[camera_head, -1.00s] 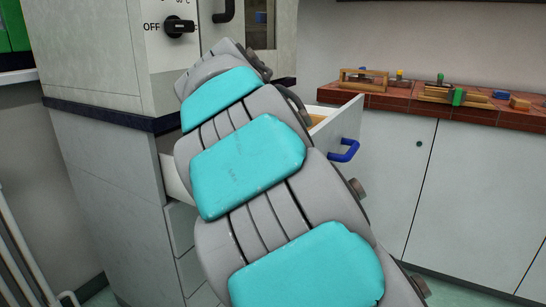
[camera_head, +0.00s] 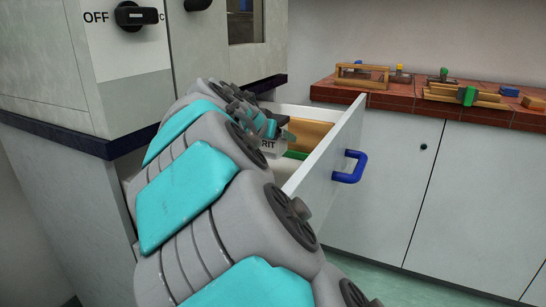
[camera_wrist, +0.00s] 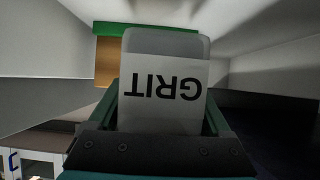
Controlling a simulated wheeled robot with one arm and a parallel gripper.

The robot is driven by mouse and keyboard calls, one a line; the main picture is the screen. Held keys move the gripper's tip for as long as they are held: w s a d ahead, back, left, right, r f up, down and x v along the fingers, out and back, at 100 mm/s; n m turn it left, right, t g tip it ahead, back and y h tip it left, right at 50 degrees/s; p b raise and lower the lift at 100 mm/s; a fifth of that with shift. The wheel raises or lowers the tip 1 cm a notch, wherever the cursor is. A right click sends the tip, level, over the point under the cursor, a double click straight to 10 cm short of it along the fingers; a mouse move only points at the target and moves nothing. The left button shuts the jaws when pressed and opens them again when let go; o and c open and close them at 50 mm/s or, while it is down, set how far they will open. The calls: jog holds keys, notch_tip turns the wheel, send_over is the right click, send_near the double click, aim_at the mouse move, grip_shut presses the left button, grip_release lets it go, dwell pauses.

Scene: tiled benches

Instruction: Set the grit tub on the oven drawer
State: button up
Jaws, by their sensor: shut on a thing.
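The grit tub (camera_wrist: 165,75) is pale and translucent, with a white label reading GRIT upside down in the wrist view. My gripper (camera_wrist: 164,112) is shut on it, a finger on each side. In the head view, part of the tub (camera_head: 269,147) shows beside my gripper (camera_head: 262,128), within the outline of the open oven drawer (camera_head: 328,158). The drawer has a white front and a blue handle (camera_head: 349,167). My arm hides much of the drawer's near side. I cannot tell whether the tub touches the drawer floor.
A wooden piece (camera_head: 308,133) and a green piece (camera_head: 296,155) lie in the drawer. The oven (camera_head: 130,60), with a black knob (camera_head: 136,16), stands above at left. A tiled bench (camera_head: 420,101) with small wooden items stands at right.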

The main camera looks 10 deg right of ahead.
aim_at(265, 153)
jog(key=shift+f, duration=2.75)
jog(key=shift+f, duration=0.2)
jog(key=o, duration=1.4)
jog(key=shift+r, duration=0.1)
jog(key=shift+r, duration=0.15)
jog(key=b+v, duration=0.1)
jog(key=v, duration=1.1)
jog(key=shift+s, duration=0.1)
